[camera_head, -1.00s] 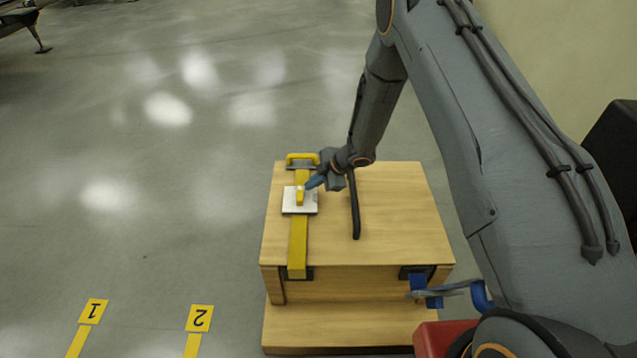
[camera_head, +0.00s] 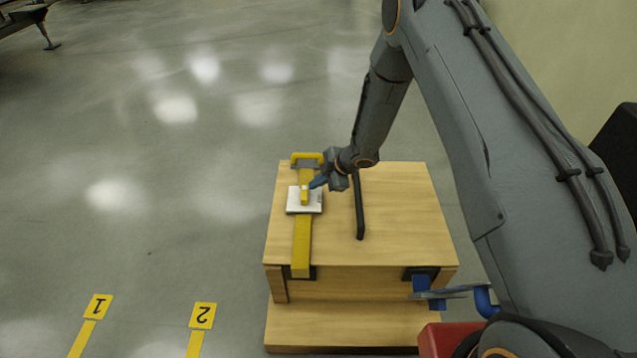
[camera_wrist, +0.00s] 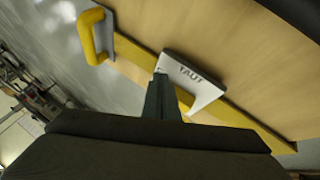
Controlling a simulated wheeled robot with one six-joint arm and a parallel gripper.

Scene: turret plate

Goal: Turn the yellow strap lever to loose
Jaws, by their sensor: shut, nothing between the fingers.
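The yellow strap lever (camera_head: 304,196) stands on a white plate (camera_head: 291,207), which sits over the yellow strap on top of a wooden box. The lever points along the strap. My gripper (camera_head: 318,182) is shut and empty, its blue-grey tips just right of the lever's upper end; I cannot tell whether they touch it. In the wrist view the shut fingers (camera_wrist: 160,88) reach to the white plate (camera_wrist: 188,72), whose visible label reads TAUT. The lever is not clearly visible there, and the fingers hide part of the plate.
The wooden box (camera_head: 400,215) has a black bar (camera_head: 359,205) on top, right of the strap. A yellow handle (camera_head: 306,156) stands at the strap's far end, also seen in the wrist view (camera_wrist: 88,38). Open floor lies to the left, with marks 1 and 2.

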